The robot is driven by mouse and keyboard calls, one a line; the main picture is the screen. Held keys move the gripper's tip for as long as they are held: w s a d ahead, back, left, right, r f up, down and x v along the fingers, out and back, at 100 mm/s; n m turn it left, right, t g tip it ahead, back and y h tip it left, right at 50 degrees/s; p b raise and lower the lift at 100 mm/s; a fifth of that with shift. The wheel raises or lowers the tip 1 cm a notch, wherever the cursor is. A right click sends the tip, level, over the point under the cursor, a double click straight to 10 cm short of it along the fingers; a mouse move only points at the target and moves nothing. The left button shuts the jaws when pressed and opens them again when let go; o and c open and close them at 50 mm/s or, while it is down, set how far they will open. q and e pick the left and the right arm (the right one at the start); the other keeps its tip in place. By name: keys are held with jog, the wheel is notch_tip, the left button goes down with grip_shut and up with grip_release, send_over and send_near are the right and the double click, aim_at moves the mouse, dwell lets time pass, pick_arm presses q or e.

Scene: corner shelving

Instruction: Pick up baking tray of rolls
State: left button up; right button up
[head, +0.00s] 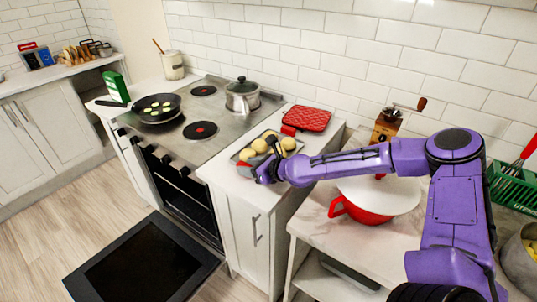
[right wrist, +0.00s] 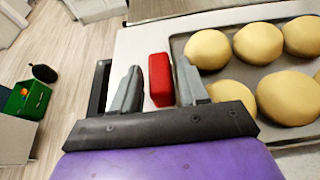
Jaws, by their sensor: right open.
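The baking tray (head: 300,146) of round pale rolls (head: 259,146) lies on the white counter right of the stove. In the right wrist view the grey tray (right wrist: 218,73) with its rolls (right wrist: 258,44) fills the right side. My right gripper (head: 262,172) is at the tray's near left side, its arm reaching in from the right. Its fingers (right wrist: 158,90) are open, with a red block (right wrist: 160,78) showing between them beside the tray, perhaps a handle grip. I cannot tell whether the fingers touch it. My left gripper is not in view.
A red quilted pad (head: 306,118) lies behind the tray. A lidded pot (head: 242,97) and a frying pan (head: 154,113) stand on the stove. A red pan (head: 362,214) sits under my right arm. A dark panel (head: 143,262) lies low before the oven.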

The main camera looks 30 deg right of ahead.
jog(key=shift+x, duration=1.05)
jog(key=shift+d, duration=0.15)
grip_shut()
jog(key=shift+r, duration=0.15)
